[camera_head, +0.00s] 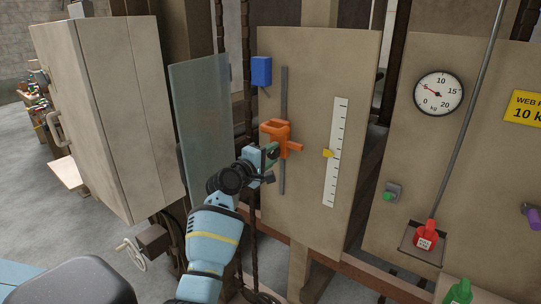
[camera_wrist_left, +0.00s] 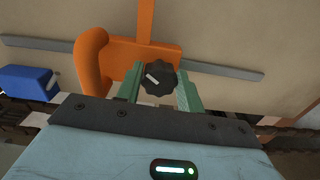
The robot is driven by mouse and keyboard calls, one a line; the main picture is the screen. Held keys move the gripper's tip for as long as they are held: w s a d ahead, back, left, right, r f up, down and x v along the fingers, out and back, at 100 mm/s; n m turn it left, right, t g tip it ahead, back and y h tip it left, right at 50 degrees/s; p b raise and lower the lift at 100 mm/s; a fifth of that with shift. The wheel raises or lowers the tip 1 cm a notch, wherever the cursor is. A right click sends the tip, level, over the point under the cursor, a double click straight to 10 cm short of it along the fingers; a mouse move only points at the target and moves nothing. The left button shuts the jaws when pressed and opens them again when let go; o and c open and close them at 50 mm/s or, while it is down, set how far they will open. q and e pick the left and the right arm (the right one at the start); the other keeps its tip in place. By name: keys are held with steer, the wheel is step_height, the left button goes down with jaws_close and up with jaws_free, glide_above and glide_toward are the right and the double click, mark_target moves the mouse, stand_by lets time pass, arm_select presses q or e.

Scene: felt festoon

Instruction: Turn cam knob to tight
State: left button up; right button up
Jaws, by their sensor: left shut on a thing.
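The cam knob (camera_wrist_left: 159,78) is black and lobed with a white pointer line, and it sits on an orange slider block. The orange block (camera_head: 274,130) rides on a grey vertical rail on the beige panel, with an arm reaching right toward a white scale. My left gripper (camera_head: 271,155) is at the lower part of the block. In the left wrist view its green fingers (camera_wrist_left: 160,92) stand on both sides of the knob and are shut on it. The white line points to the upper left there. My right gripper is not in view.
A blue block (camera_head: 261,71) sits above on the panel; it also shows in the wrist view (camera_wrist_left: 28,83). A translucent panel (camera_head: 203,125) stands close left of my arm. A dial gauge (camera_head: 438,93) is at right.

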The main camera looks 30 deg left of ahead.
arm_select(q)
steer(key=shift+m, duration=0.9)
steer(key=o, duration=1)
steer(key=shift+w, duration=0.1)
steer(key=shift+s+a, duration=0.15)
steer(key=shift+s, duration=1.85)
steer(key=shift+s+a, duration=0.15)
steer(key=shift+s, duration=1.8)
